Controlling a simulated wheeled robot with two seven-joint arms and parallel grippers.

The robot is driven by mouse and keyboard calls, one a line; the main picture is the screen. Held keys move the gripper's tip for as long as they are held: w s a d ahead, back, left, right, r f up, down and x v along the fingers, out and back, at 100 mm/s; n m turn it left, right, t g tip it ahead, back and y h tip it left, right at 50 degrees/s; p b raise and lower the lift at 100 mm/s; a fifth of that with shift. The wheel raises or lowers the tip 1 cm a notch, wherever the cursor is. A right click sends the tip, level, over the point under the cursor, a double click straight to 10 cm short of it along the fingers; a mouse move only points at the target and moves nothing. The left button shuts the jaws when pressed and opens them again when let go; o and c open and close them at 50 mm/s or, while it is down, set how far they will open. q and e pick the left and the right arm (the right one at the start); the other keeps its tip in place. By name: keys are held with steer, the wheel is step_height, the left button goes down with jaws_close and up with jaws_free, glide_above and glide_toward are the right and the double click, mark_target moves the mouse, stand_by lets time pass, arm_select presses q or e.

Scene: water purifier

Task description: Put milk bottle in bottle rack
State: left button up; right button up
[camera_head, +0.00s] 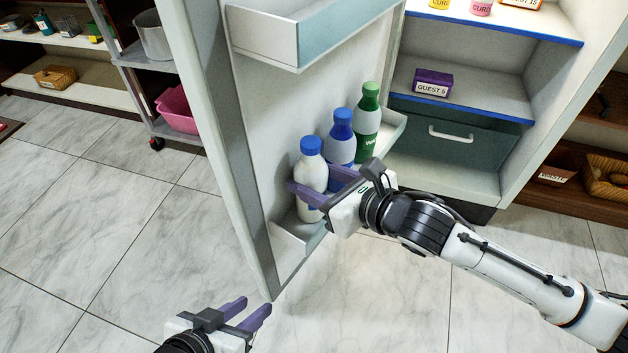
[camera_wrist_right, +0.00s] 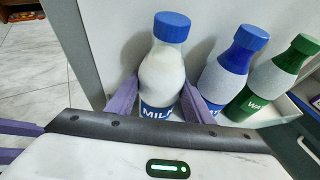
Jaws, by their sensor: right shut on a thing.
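The milk bottle (camera_head: 311,170), white with a blue cap, stands upright at the left end of the lower door rack (camera_head: 291,236) of the open fridge. In the right wrist view the milk bottle (camera_wrist_right: 163,70) stands between the two purple fingers. My right gripper (camera_head: 322,185) is shut on the milk bottle, from its front side. Its lower part and base are partly hidden by the gripper and the rack front. My left gripper (camera_head: 250,310) is low in front of the door, with its fingers apart and nothing between them.
A blue-capped bottle (camera_head: 341,135) and a green bottle (camera_head: 368,118) stand right of the milk bottle in the rack. An upper door shelf (camera_head: 265,45) is above. The fridge drawer (camera_head: 460,135) is shut. Open tiled floor (camera_head: 110,200) lies left of the door.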

steer(key=shift+r, duration=0.2)
steer(key=shift+f, duration=0.15)
steer(key=o, duration=1.5)
steer(key=shift+f, duration=0.15)
